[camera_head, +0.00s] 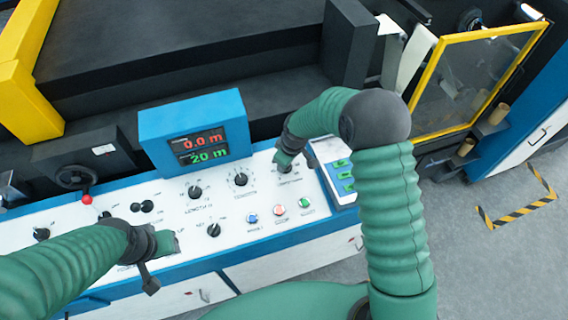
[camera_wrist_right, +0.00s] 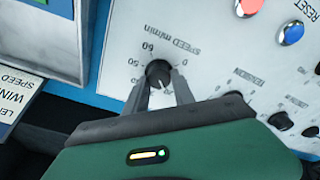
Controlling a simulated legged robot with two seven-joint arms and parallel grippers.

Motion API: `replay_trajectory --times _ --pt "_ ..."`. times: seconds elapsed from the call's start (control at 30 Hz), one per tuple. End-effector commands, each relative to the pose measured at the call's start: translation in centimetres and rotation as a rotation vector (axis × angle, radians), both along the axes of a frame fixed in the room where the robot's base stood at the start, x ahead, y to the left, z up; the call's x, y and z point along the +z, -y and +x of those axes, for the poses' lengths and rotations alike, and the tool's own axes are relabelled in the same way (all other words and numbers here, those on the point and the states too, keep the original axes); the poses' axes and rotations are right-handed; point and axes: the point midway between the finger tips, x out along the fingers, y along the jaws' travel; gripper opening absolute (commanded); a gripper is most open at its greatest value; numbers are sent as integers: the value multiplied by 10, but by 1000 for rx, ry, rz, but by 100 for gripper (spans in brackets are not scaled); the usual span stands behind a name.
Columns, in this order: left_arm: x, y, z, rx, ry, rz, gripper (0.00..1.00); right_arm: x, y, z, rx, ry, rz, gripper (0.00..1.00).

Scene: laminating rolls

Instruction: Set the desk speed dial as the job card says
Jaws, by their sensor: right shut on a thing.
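The speed dial (camera_wrist_right: 158,72) is a round black knob on the white desk panel, marked "SPEED m/min" with a number scale around it. My right gripper (camera_wrist_right: 160,88) has one finger on each side of the knob and is shut on it. In the head view my right gripper (camera_head: 287,165) reaches down at the panel's right and hides most of the dial. The dial's setting is too small to read. A white card (camera_wrist_right: 15,98) shows part of its print, with "SPEED" on it. My left gripper (camera_head: 160,245) is over the panel's front left; its fingers are unclear.
A blue display box (camera_head: 190,112) reads 0.0 m in red and 20 m in green. Other black knobs (camera_head: 240,179) and coloured buttons (camera_head: 279,210) lie near the dial. A blue-framed unit with green marks (camera_head: 343,175) stands right of it.

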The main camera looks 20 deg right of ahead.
Motion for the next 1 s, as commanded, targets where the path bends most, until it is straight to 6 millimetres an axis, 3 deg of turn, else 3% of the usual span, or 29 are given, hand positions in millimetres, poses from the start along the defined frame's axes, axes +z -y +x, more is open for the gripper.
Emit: replay_trajectory --times 0.5,1.0 --pt "-12 0 0 0 0 0 36 -3 1 -4 -483 -10 79 0" --pt "-8 0 0 0 0 0 36 -4 -2 -7 -949 -19 157 0"
